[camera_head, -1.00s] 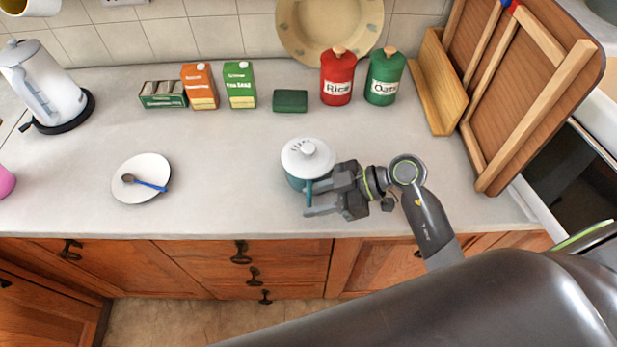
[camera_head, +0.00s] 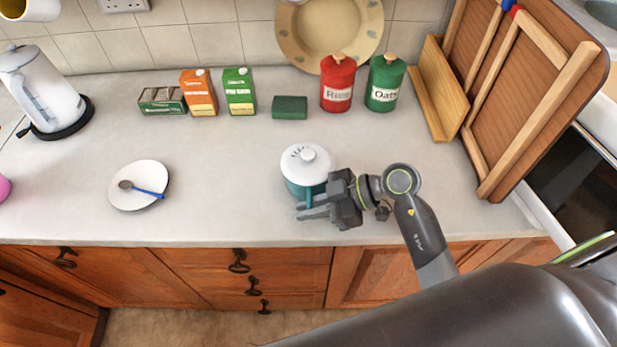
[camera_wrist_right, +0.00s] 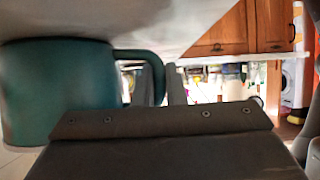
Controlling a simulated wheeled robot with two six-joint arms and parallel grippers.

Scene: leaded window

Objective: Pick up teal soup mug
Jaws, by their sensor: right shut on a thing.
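The teal soup mug (camera_head: 294,189) stands upright on the counter, a white lid (camera_head: 307,157) with a knob on top. Its handle faces the front right, towards my right gripper (camera_head: 310,206). In the right wrist view the teal mug body (camera_wrist_right: 60,95) fills the left side, and its handle (camera_wrist_right: 138,54) reaches in between the fingers of my right gripper (camera_wrist_right: 164,85). That gripper is shut on the mug's handle. I cannot tell any gap between the mug and the counter. My left gripper is not in view.
Behind the mug stand a red rice canister (camera_head: 337,84), a green oats canister (camera_head: 384,84) and a green block (camera_head: 290,107). A white saucer with a spoon (camera_head: 139,174) lies left. A wooden rack (camera_head: 530,95) leans at right. The counter around the mug is mostly clear.

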